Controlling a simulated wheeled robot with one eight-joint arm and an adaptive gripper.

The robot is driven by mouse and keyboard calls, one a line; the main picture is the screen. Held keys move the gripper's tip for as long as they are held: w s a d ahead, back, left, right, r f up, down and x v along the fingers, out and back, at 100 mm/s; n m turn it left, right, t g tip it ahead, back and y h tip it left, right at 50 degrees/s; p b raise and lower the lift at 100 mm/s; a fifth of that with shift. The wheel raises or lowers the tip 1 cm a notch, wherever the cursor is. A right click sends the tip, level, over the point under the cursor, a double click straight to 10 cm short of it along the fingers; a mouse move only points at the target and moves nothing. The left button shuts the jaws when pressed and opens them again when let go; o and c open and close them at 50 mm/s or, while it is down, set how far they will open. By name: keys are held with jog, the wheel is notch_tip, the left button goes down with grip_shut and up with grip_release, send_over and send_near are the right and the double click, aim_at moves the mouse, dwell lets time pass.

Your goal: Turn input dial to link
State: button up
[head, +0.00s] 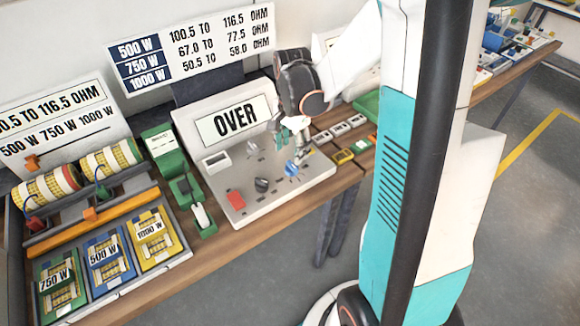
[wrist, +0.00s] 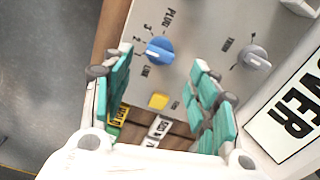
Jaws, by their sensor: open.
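The blue dial (wrist: 160,50), seen in the wrist view, has a white mark on its left side. Around it are small markings, with a word like PLUG above, numbers at the left and a short word like LINK at the lower left. The exact marking it points to is too small to tell. In the head view the blue dial (head: 292,168) sits on the sloped meter panel (head: 320,172). My gripper (wrist: 163,66) is open, its teal fingers on either side of the dial in the picture, apart from it. My gripper (head: 293,130) hangs over the panel's right part.
A grey dial (wrist: 254,57) and a yellow button (wrist: 158,101) are close to the fingers. The meter display (head: 235,121) reads OVER. A red part (head: 235,200) and a dark knob (head: 262,185) are on the panel. Green blocks (head: 163,152) stand left of it.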

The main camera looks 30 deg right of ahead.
aim_at(292, 164)
notch_tip(292, 164, down, 8)
jog(key=shift+r+b, duration=0.25)
jog(key=shift+b, duration=0.8)
jog(key=c, duration=1.1)
